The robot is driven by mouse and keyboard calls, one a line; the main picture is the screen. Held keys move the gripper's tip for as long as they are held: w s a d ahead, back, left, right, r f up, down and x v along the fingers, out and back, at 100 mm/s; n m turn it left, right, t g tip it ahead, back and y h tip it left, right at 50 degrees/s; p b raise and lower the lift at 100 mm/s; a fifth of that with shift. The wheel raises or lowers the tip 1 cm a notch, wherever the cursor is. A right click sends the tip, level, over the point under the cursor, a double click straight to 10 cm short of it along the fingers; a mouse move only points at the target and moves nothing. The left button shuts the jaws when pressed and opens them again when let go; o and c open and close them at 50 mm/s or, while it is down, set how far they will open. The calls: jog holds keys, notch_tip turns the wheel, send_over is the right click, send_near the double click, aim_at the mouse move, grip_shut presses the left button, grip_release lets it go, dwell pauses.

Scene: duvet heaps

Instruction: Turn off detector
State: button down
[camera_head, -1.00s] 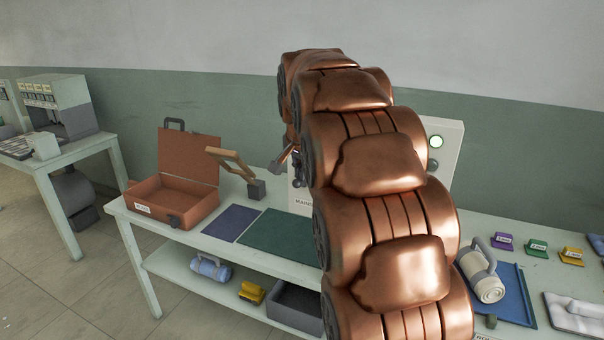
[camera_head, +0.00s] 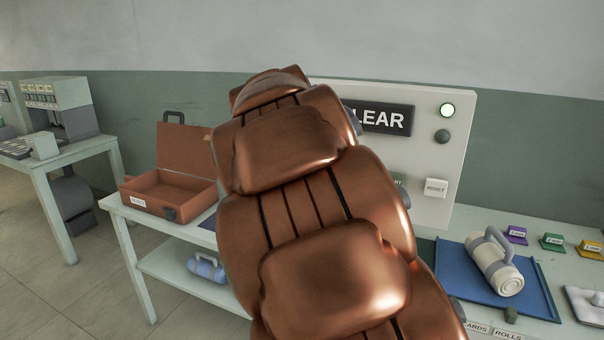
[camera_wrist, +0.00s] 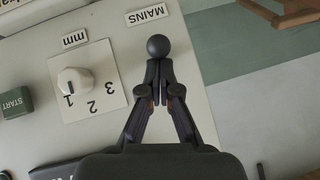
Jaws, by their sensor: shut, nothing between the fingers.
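In the wrist view, a black ball-ended lever (camera_wrist: 158,46) stands beside the MAINS label (camera_wrist: 147,14). My gripper (camera_wrist: 161,92) is shut and empty, its fingertips right at the lever just below the ball; I cannot tell whether they touch it. The wrist view also shows a white "mm" dial (camera_wrist: 76,82) and a green START button (camera_wrist: 15,103). My arm hides the gripper and lever in the head view.
An open brown case (camera_head: 172,180) stands on the table left of my arm. A blue mat (camera_head: 532,292) with a cream roll (camera_head: 496,266) and several coloured blocks lie right of the panel.

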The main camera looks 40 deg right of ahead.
jog(key=f+t+h+b, duration=0.1)
jog(key=b, duration=0.2)
jog(key=f+t+h+b, duration=0.1)
jog(key=b, duration=0.1)
jog(key=h+b, duration=0.1)
jog(key=b, duration=0.2)
jog(key=shift+s+a+f+n+t+h+b, duration=0.25)
jog(key=shift+a+f+n+t+h+b, duration=0.05)
jog(key=shift+a+f+t+h+b, duration=0.1)
jog(key=shift+s+a, duration=0.1)
jog(key=b+v, duration=0.2)
jog(key=v, duration=0.8)
jog(key=shift+r+b, duration=0.2)
jog(key=shift+b, duration=0.2)
